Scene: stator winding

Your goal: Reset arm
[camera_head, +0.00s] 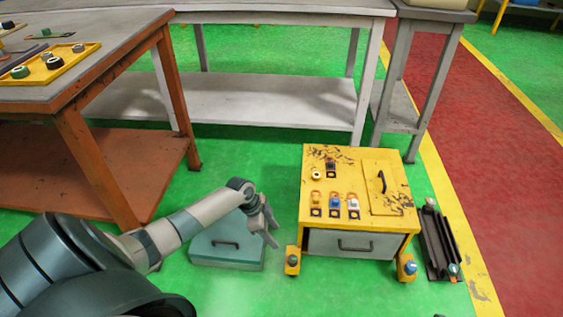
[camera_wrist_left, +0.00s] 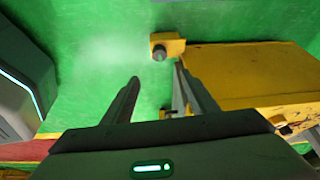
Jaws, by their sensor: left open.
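My left gripper (camera_head: 271,229) is open and empty in the head view. It hangs at the end of my left arm, just left of the yellow cabinet (camera_head: 340,228) and above the right part of a teal box (camera_head: 226,243) with a dark handle. In the left wrist view my left gripper (camera_wrist_left: 155,90) shows its two fingers apart with green floor between them. The yellow cabinet's side (camera_wrist_left: 245,75) lies at the right, close to the right finger. My right gripper is not in view.
A brown table (camera_head: 90,100) with a yellow tray (camera_head: 48,66) stands at the left. A grey bench (camera_head: 270,95) is at the back. A dark rail piece (camera_head: 438,240) lies right of the cabinet. Small yellow blocks (camera_head: 292,260) sit at the cabinet's front corners. Green floor is clear in front.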

